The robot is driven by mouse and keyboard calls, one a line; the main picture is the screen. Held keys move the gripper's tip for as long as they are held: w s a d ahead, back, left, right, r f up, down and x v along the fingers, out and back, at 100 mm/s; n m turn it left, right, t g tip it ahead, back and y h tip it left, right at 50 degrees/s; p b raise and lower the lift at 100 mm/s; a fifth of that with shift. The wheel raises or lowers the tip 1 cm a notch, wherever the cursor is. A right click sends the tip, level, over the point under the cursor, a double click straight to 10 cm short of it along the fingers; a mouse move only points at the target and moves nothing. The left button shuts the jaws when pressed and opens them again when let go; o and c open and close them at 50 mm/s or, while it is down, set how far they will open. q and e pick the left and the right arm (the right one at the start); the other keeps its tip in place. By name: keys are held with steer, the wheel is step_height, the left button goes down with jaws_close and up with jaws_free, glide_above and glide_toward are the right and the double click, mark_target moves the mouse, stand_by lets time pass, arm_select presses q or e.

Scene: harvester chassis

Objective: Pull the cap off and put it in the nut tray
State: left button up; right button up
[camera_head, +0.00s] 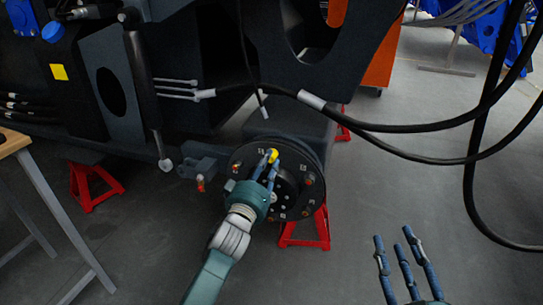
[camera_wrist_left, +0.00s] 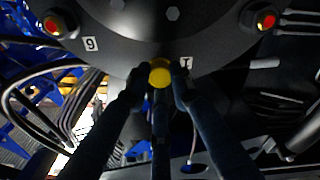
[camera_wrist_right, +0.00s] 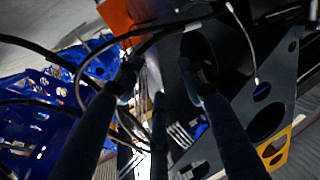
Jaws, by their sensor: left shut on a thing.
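A yellow cap (camera_head: 272,156) sits at the upper part of the round black hub (camera_head: 310,163). My left gripper (camera_head: 268,163) reaches the hub from below and is shut on the cap. In the left wrist view the yellow cap (camera_wrist_left: 159,73) is between the fingertips, by the label "1" on the hub face; I cannot tell whether it is still seated on the hub. My right gripper (camera_head: 400,246) is at the lower right, apart from the hub, with its fingers spread and nothing between them. I see no nut tray for certain.
Red stands (camera_head: 307,230) are under the hub and at the left (camera_head: 94,184). A table with a wooden top (camera_head: 12,143) is at the left edge. Black hoses (camera_head: 400,128) hang across the right. Grey floor is open at the lower middle.

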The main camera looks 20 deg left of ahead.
arm_select(q)
steer(key=shift+s+a+f+p, duration=0.15)
steer(key=shift+s+p, duration=0.75)
steer(key=shift+s, duration=1.4)
arm_select(e)
steer(key=s+d+f+g, duration=0.1)
steer(key=f+g, duration=0.1)
steer(key=f, duration=0.3)
steer(key=s+d+f+g+h, duration=0.1)
steer(key=s+f+g, duration=0.1)
steer(key=f, duration=0.3)
steer(key=shift+s+f+g, duration=0.15)
steer(key=shift+f+g, duration=0.05)
steer(key=shift+g, duration=0.3)
arm_select(q)
steer(key=shift+f, duration=0.1)
arm_select(e)
steer(key=shift+d, duration=0.1)
